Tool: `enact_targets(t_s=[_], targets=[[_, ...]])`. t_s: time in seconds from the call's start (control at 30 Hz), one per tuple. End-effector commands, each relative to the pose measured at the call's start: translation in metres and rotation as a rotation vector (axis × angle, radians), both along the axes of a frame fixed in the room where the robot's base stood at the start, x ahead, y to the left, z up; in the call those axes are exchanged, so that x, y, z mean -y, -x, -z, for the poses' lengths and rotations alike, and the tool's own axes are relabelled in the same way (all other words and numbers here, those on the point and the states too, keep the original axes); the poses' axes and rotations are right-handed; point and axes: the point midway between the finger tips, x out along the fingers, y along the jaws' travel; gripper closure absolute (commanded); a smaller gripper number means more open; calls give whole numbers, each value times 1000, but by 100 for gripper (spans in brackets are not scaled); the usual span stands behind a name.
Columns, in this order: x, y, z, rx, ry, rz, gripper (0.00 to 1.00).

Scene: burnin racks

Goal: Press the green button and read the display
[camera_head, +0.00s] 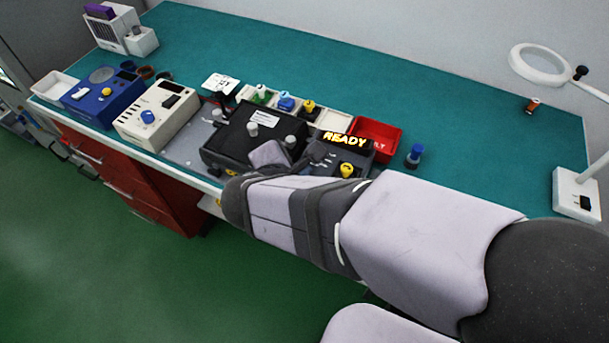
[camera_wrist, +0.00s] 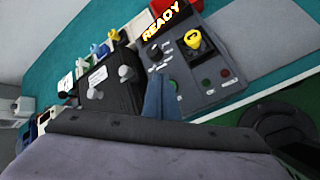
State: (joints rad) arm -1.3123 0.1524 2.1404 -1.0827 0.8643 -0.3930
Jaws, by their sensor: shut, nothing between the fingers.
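A dark grey control box (camera_wrist: 215,60) has a lit display (camera_wrist: 162,20) along its far edge that reads "READY" in yellow. It also shows in the head view, with the lit display (camera_head: 345,139) beyond my arm.
A black fixture box (camera_wrist: 110,88) with grey knobs stands close left of the control box. A red bin (camera_head: 378,137) lies behind it, and a blue-capped bottle (camera_head: 414,154) to its right. Blue (camera_head: 103,95) and cream (camera_head: 156,112) instruments stand farther left.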

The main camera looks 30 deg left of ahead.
Motion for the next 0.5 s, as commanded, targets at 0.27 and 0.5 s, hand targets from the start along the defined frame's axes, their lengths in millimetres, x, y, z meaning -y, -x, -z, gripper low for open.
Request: enact_targets(t_s=[0.27,0.5], targets=[[0,0,1,0,0,0,100],[0,0,8,0,0,0,100]])
